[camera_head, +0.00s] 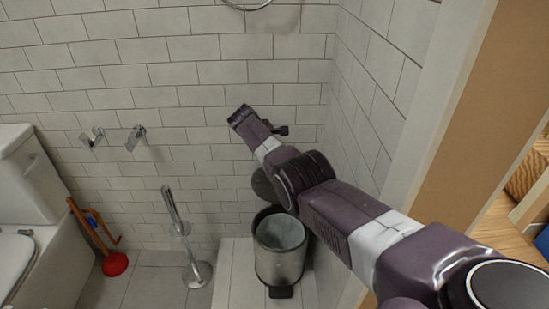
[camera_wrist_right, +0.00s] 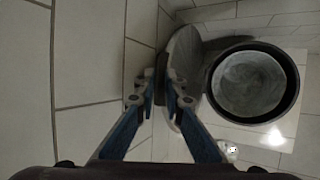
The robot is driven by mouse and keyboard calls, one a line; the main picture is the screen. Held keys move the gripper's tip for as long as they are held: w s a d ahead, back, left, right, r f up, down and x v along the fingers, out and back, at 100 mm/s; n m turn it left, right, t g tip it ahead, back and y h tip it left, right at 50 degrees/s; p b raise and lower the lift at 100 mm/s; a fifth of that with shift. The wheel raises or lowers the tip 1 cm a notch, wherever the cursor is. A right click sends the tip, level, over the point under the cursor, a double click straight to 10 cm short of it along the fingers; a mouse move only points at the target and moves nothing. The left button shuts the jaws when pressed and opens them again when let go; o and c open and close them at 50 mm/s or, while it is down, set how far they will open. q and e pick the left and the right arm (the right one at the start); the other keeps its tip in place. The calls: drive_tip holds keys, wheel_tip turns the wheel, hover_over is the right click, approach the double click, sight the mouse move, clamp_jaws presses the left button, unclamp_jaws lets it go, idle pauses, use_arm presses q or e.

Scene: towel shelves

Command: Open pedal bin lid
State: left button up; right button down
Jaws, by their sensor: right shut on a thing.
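The pedal bin (camera_head: 280,262) is a metal cylinder standing on the floor by the tiled wall, its mouth open and a grey liner inside. Its round dark lid (camera_head: 262,186) stands raised at the back of the rim, partly hidden by my right arm. In the right wrist view the bin's dark rim (camera_wrist_right: 292,98) is at the right, and the lid (camera_wrist_right: 186,52) stands tilted up beside it. My right gripper (camera_wrist_right: 164,84) is shut on the lid near its edge. In the head view its fingers are hidden behind my arm. My left gripper is out of view.
A toilet brush stand (camera_head: 182,235), a red plunger (camera_head: 115,263) and a white toilet (camera_head: 40,210) are to the left. Paper holders (camera_head: 136,137) stick out from the wall. A side wall and door frame (camera_head: 440,150) bound the right.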

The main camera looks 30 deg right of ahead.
drive_tip(key=shift+f, duration=0.15)
drive_tip(key=c, duration=2.2)
unclamp_jaws()
drive_tip(key=shift+f, duration=0.1)
drive_tip(key=shift+w, duration=0.1)
drive_tip(key=v, duration=1.2)
